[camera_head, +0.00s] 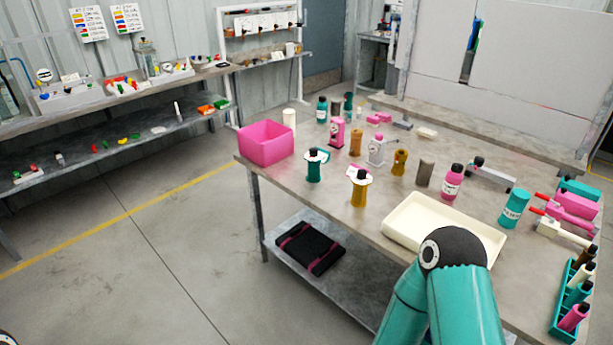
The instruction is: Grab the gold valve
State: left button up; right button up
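A gold valve-like piece (359,194) with a white collar and a black top stands upright near the table's front edge, left of the cream tray. A second gold piece (400,163) with a dark top stands further back, between a grey-white piece (376,150) and a brown-grey cylinder (425,172). An orange-gold cylinder (355,143) stands behind them. I cannot tell for sure which of these is the task's valve. Neither gripper shows. A teal arm link of mine rises at the bottom right, covering the tray's near corner.
A teal piece with a white collar (315,167) stands left of the front gold one. A pink bin (266,145) sits at the table's left corner. The cream tray (412,242) looks empty. Pink and teal bottles and tools crowd the right side. Open floor lies left of the table.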

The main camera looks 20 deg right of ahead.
aim_at(358, 199)
jog(key=z, duration=0.1)
jog(key=i, duration=1.4)
jog(key=z, duration=0.8)
